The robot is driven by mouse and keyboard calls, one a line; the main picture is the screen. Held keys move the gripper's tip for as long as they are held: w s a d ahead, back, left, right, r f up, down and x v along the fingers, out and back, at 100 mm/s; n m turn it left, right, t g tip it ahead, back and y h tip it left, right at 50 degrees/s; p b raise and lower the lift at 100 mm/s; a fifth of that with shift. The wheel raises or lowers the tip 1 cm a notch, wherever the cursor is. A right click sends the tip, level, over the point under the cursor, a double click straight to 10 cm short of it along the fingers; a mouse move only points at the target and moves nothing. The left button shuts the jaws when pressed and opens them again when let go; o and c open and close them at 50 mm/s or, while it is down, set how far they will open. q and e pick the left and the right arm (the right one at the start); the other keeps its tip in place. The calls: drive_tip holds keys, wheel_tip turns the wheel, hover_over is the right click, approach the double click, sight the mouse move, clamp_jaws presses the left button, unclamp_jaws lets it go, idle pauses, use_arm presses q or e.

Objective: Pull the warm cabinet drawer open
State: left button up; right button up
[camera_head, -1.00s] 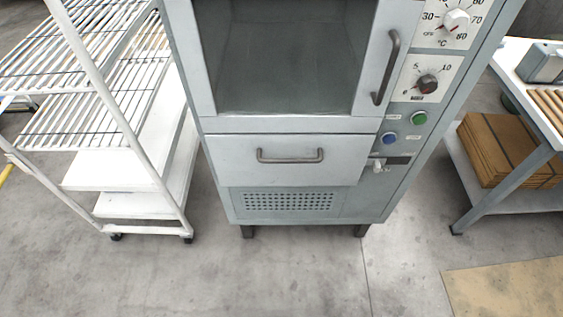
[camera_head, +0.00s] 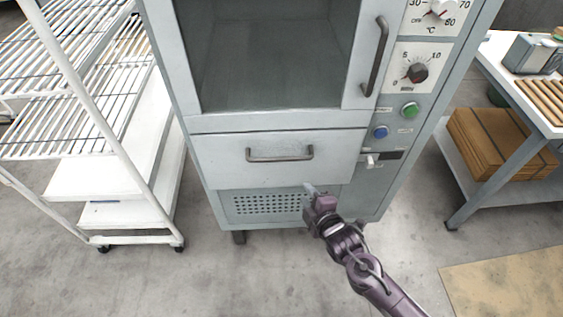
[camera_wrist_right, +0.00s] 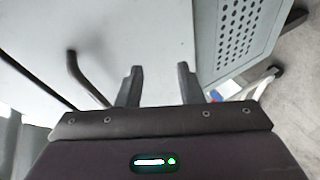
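The warm cabinet (camera_head: 352,180) stands in the middle of the head view. Its drawer (camera_head: 225,165) sits below the glass door and looks closed, with a grey bar handle (camera_head: 280,155) across its front. My right gripper (camera_head: 312,190) is in front of the drawer's lower edge, below and to the right of the handle. In the right wrist view the gripper's two fingers (camera_wrist_right: 160,85) are apart with nothing between them. The drawer front (camera_wrist_right: 150,35) lies beyond them, and the handle (camera_wrist_right: 82,75) is to their left, apart from them. My left gripper is not in view.
A white wire rack (camera_head: 90,110) on casters stands close on the left. A table (camera_head: 500,80) with folded cardboard (camera_head: 500,140) on its lower shelf is on the right. The cabinet door handle (camera_head: 376,55) juts out above the drawer. The floor in front is clear.

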sight(282, 159)
drive_tip(key=a+r+n+t+y, duration=0.2)
drive_tip(key=a+r+n, duration=0.15)
drive_tip(key=r, duration=0.55)
drive_tip(key=x, duration=0.8)
drive_tip(key=shift+a+r, duration=0.1)
drive_tip(key=shift+a, duration=0.1)
drive_tip(key=shift+m, duration=0.25)
clamp_jaws()
